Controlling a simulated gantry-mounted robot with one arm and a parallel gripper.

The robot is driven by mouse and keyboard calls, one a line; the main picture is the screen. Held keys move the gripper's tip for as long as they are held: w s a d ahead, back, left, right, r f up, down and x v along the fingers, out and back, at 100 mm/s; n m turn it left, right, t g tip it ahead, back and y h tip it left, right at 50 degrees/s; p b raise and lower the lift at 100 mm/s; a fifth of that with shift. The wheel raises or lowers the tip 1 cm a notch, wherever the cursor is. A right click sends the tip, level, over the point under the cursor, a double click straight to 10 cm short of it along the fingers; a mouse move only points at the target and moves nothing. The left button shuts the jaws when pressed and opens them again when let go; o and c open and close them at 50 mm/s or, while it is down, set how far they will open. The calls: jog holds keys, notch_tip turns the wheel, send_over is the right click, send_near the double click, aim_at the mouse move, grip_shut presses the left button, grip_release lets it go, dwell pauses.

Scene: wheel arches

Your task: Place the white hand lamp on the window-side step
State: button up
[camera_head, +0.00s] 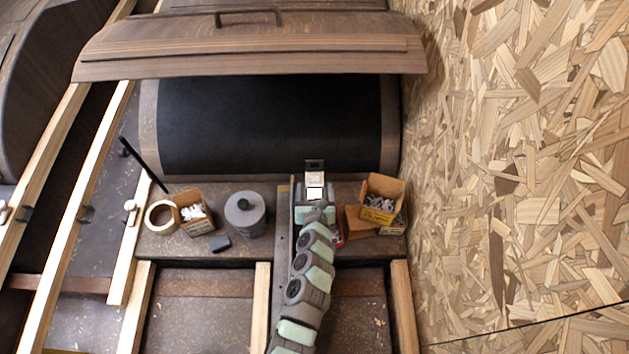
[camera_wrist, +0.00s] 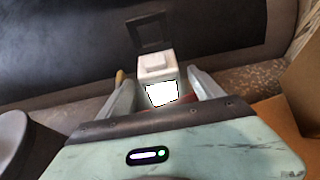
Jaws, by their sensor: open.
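The white hand lamp (camera_head: 315,179) is a small white block with a bright lit face and a dark square piece behind it. It is at the back of the brown ledge (camera_head: 262,250), in front of the black curved panel. In the wrist view the lamp (camera_wrist: 157,68) is between and just beyond the two fingertips. My gripper (camera_wrist: 162,84) is open, with one finger on each side and a gap visible beside the lamp. In the head view my gripper (camera_head: 315,200) hides the lamp's lower part. I cannot tell which surface is the window-side step.
On the ledge's left are a tape roll (camera_head: 160,217), an open carton (camera_head: 193,213), a dark small block (camera_head: 221,243) and a grey canister (camera_head: 245,214). Open cartons (camera_head: 382,196) stand close on the right. A brown lid (camera_head: 250,45) overhangs behind; a chipboard wall (camera_head: 520,180) bounds the right.

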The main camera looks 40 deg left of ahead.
jog(key=shift+o, duration=0.4)
jog(key=p+v, duration=0.2)
jog(key=v, duration=0.5)
jog(key=shift+s+d+r, duration=0.1)
jog(key=shift+s+d, duration=0.05)
jog(key=shift+s, duration=0.05)
